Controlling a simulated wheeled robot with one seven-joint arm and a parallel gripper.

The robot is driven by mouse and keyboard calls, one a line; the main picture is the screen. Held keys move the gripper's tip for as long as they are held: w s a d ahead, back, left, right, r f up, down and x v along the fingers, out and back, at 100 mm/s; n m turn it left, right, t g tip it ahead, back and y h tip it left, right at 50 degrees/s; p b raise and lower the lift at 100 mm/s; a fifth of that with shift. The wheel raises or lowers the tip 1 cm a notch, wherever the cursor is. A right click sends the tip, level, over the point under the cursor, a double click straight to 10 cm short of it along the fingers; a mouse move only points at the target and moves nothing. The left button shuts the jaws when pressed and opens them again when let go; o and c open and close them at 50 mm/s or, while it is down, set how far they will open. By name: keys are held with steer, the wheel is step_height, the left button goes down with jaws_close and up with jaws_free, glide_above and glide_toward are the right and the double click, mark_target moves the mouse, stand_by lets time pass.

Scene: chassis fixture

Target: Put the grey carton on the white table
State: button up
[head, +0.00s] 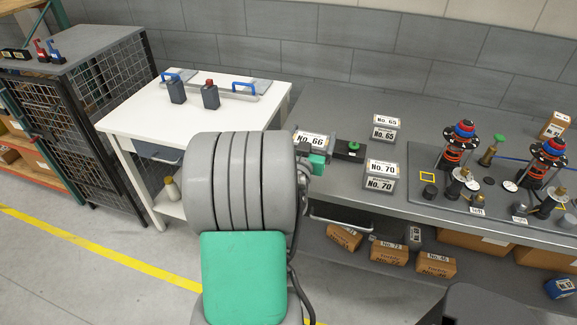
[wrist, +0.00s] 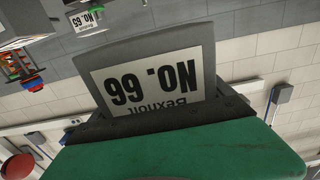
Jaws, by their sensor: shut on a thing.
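The grey carton (wrist: 143,48) with a white "No. 66" label fills the middle of the wrist view. My gripper (wrist: 160,122) is shut on its lower edge there. In the head view the carton's label (head: 311,140) shows just right of my arm, over the left end of the grey bench. My gripper is largely hidden there behind my arm, with a green part (head: 318,164) showing. The white table (head: 160,118) stands left of the carton, apart from it. My arm covers the table's front right part.
The table's front left is clear. Other labelled cartons (head: 381,176) and a fixture board (head: 430,205) are on the grey bench (head: 345,105).

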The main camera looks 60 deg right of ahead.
mark_target(325, 136)
steer(key=s, duration=0.1)
steer(key=s+r+g, duration=0.1)
steer(key=s+m, duration=0.1)
steer(key=shift+s+d+r+g, duration=0.2)
steer(key=shift+d+r+g, duration=0.1)
steer(key=shift+r+g, duration=0.1)
steer(key=shift+f, duration=0.15)
steer(key=shift+d, duration=0.1)
steer(key=w+d+f, duration=0.2)
steer(key=w+f, duration=0.1)
steer(key=w, duration=0.1)
steer(key=w+d+f, duration=0.1)
steer(key=w+f, duration=0.2)
steer(key=w, duration=0.1)
steer(key=w+d+f, duration=0.2)
steer(key=w+f, duration=0.2)
steer(key=shift+w+d, duration=0.35)
steer(key=shift+w, duration=0.05)
step_height(325, 136, down, 3)
steer(key=shift+d+r+p, duration=0.1)
steer(key=shift+r+p, duration=0.1)
steer(key=shift+p, duration=0.1)
